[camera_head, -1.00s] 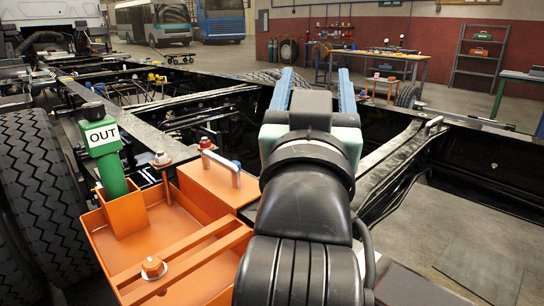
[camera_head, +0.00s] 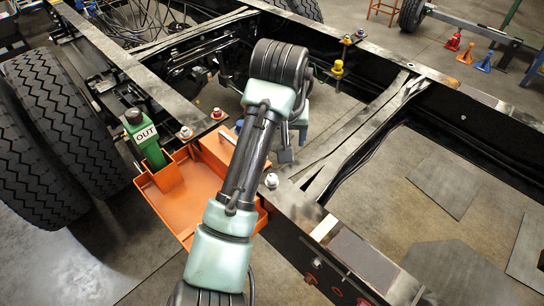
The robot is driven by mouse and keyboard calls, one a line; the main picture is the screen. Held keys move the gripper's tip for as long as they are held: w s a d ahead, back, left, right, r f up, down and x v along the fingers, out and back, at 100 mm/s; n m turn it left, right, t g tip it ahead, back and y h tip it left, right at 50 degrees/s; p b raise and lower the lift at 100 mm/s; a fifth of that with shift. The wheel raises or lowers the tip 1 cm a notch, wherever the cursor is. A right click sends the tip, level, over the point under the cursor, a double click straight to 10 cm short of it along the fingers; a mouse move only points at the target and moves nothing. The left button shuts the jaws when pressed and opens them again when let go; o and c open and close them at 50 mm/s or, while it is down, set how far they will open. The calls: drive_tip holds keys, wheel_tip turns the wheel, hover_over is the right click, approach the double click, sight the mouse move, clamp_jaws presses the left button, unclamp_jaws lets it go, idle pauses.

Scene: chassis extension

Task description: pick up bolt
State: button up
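Several bolts with pale washers and heads show in the head view. Two stand on the left rail, a left bolt (camera_head: 185,132) and a red-topped bolt (camera_head: 217,113). A silver-topped bolt (camera_head: 271,181) stands on the near rail, right of my arm. A yellow bolt-like piece (camera_head: 337,69) stands upright at the far rail. I cannot tell which bolt the task means. My gripper (camera_head: 286,153) hangs beyond my forearm, over the frame's opening, partly hidden by my arm. Its finger opening and anything in it cannot be made out.
An orange tray (camera_head: 178,205) lies left of my arm, with a green bottle marked OUT (camera_head: 147,140) in its corner. My arm hides the tray's right part. Large tyres (camera_head: 62,125) stand at left. Black chassis rails (camera_head: 480,135) surround open gaps.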

drive_tip(key=s+a+r+g+y+p, duration=0.1)
drive_tip(key=s+a+g+p, duration=0.2)
hover_over(272, 177)
drive_tip(key=s, duration=0.2)
drive_tip(key=shift+n, duration=0.3)
drive_tip(key=f, duration=0.7)
drive_tip(key=shift+w+a+p, duration=0.1)
drive_tip(key=shift+a+p, duration=0.2)
drive_tip(key=shift+p, duration=0.05)
drive_tip(key=shift+w+d+f+p, duration=0.15)
drive_tip(key=shift+w+f, duration=0.1)
drive_tip(key=shift+f, duration=0.7)
drive_tip(key=shift+w+f+p, duration=0.15)
drive_tip(key=shift+w+f, duration=0.1)
drive_tip(key=shift+f, duration=0.7)
drive_tip(key=shift+w+d+f+p, duration=0.15)
drive_tip(key=shift+w+f, duration=0.1)
drive_tip(key=shift+f, duration=0.7)
clamp_jaws()
